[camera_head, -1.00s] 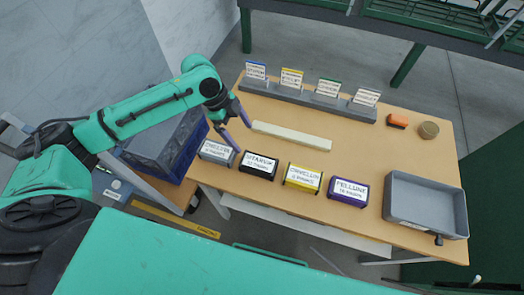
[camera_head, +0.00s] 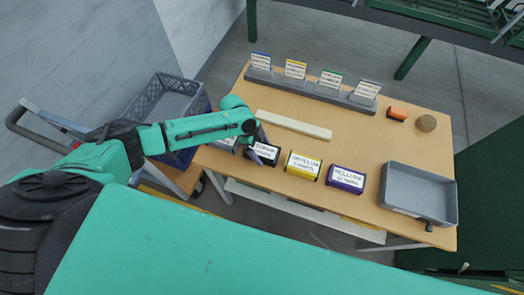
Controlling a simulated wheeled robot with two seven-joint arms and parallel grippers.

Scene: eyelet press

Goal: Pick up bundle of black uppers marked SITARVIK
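The black bundle of uppers (camera_head: 268,153) sits on the wooden table with a white label on top, partly hidden by my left gripper. The label reads roughly SITARVIK. My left gripper (camera_head: 258,146) is at the left end of this bundle, with its fingers spread apart. I cannot tell whether they touch it. The bundle still appears to rest on the table. My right gripper is not in view.
A yellow bundle (camera_head: 303,166) and a purple bundle (camera_head: 346,179) stand to the right; a grey bundle (camera_head: 226,143) is mostly hidden by my arm. A pale bar (camera_head: 293,124) lies behind. A grey tray (camera_head: 418,209) is at right, a card rack (camera_head: 310,92) at the back.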

